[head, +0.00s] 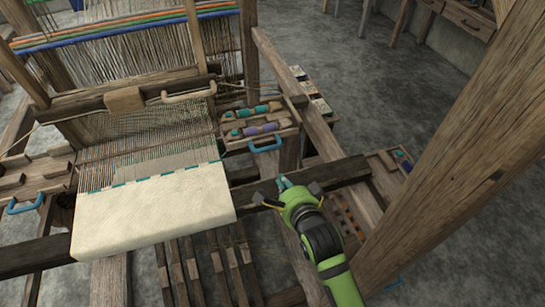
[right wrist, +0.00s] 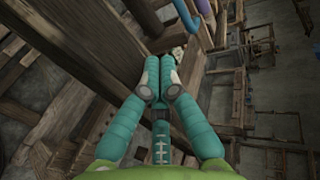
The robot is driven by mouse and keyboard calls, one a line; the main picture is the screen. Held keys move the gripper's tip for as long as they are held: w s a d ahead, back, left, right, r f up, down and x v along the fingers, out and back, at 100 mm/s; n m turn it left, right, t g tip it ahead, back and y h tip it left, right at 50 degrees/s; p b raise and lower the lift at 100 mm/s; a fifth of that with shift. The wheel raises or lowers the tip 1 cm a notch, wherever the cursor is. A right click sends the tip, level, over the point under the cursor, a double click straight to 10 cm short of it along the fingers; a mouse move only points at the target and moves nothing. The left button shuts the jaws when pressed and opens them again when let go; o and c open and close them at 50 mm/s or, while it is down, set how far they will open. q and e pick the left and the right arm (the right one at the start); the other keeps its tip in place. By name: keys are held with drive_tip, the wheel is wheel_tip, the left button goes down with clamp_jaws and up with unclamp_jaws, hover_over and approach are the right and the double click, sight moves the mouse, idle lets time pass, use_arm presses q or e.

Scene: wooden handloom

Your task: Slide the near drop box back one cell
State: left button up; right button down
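A wooden drop box (head: 236,140) with a blue handle (head: 264,147) sits at the right side of the loom. It has cells side by side, with a purple shuttle (head: 260,129) and a teal shuttle (head: 252,111) in them. Another wooden drop box (head: 40,178) with a blue handle (head: 25,204) is at the left side. I cannot tell for certain which is called near. My right gripper (head: 283,184) is in front of the right box, apart from its handle. In the right wrist view its teal fingers (right wrist: 160,78) are together with nothing visible between them. My left gripper is out of view.
The cream cloth (head: 150,213) and the warp threads (head: 145,140) fill the left middle. A dark crossbeam (head: 340,172) runs beside my right gripper. A thick wooden post (head: 460,140) stands to the right of my right arm. Grey floor (head: 360,90) lies open behind.

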drive_tip(key=r+p+x, duration=0.2)
drive_tip(key=x, duration=0.7)
drive_tip(key=shift+w+a, duration=0.15)
drive_tip(key=shift+w, duration=0.2)
